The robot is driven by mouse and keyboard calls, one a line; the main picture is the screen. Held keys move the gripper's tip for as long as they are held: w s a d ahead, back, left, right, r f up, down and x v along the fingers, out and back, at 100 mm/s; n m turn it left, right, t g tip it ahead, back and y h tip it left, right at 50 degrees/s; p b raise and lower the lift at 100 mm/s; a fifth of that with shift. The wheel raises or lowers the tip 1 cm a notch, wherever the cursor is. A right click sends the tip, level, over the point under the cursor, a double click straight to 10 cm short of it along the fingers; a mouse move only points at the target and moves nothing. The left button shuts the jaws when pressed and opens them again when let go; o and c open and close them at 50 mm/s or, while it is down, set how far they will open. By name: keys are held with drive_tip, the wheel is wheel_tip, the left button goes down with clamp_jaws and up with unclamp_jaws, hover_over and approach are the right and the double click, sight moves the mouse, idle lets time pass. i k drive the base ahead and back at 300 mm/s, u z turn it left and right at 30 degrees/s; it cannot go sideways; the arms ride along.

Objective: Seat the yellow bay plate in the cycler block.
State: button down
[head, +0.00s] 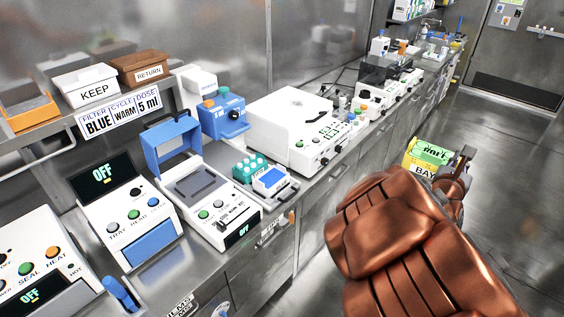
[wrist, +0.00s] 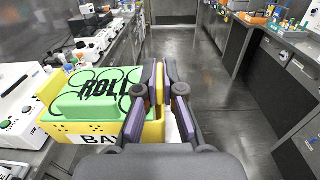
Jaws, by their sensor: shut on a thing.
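The yellow bay plate (head: 411,158) shows at the right of the head view, over the aisle floor. It is a yellow body with a green top and a white label beginning "BAY". In the wrist view the plate (wrist: 60,135) fills the lower left, and its green top carries black lettering. My gripper (wrist: 160,78) is shut on a yellow part at the plate's right side; in the head view my gripper (head: 462,168) is partly hidden. The white device with a raised blue lid looks like the cycler; its dark grey block (head: 197,184) is exposed and its display reads OFF.
The steel bench carries a teal rack (head: 250,168), a large white instrument (head: 292,125), a blue unit (head: 224,117) and a white reader (head: 125,210). A shelf holds KEEP (head: 88,86) and RETURN (head: 145,68) bins above a sign. The aisle floor (head: 500,190) is clear.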

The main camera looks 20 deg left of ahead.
sight(196, 184)
drive_tip(key=i, duration=3.35)
drive_tip(key=u, duration=5.35)
drive_tip(key=i, duration=0.5)
drive_tip(key=z, duration=0.1)
